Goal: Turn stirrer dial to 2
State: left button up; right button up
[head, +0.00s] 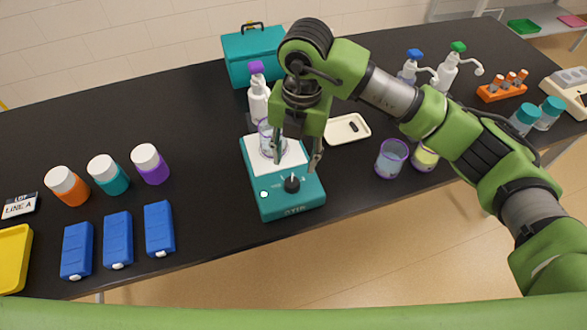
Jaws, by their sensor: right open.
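The stirrer (290,208) is a teal box with a white top plate, standing near the front edge of the black table. Its dial (291,184) is a small black knob on the sloping front panel, with a pale mark; the numbers around it are too small to read. A clear beaker (266,140) stands on the plate, partly hidden by my right gripper. My right gripper (296,163) is open and points down over the stirrer, with one finger beside the beaker and the other above the panel's right side. It appears apart from the dial. My left gripper is not in view.
A purple-capped bottle (257,98) stands behind the stirrer, near a white tray (358,126). A purple-rimmed beaker (390,160) stands to the right. Blue cases (118,240) and capped jars (109,175) stand to the left. Bare table lies between them and the stirrer.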

notch_tip(320, 180, up, 4)
jog(key=shift+d+r, duration=0.1)
dwell(0.5)
